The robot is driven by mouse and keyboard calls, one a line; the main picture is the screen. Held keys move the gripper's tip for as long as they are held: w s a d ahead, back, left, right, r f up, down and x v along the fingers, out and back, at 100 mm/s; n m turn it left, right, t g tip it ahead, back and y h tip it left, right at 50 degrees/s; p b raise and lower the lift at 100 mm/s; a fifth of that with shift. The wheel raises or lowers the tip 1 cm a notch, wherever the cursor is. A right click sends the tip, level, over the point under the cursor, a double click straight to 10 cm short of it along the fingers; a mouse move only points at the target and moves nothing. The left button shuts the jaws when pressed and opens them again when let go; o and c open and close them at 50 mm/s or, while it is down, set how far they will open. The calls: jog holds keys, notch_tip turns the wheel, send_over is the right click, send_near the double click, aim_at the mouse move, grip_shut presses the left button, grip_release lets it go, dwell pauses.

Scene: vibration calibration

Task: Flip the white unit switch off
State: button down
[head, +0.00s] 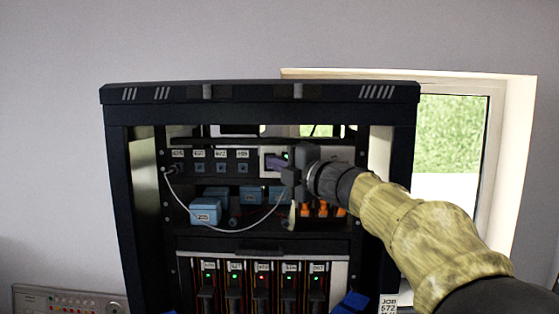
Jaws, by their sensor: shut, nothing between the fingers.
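The white unit (335,154) sits at the upper right of the dark rack, beside a row of labelled ports. A green light shows on its left part. My gripper (289,184) is in front of this unit, coming in from the right, and its fingers look closed with nothing held. My gripper and wrist cover much of the unit. The switch itself cannot be made out, and I cannot tell whether the fingers touch the unit.
A cable (222,230) hangs in a loop from the ports toward the gripper. Blue boxes (205,211) and orange parts (322,209) lie on the shelf below. Lower modules (262,285) show small lights. The rack's side posts (138,200) bound the opening. A window (455,135) is behind, right.

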jog(key=shift+w+a+r, duration=0.1)
jog(key=shift+w+r, duration=0.05)
jog(key=shift+w, duration=0.05)
dwell(0.4)
jog(key=shift+s, duration=0.15)
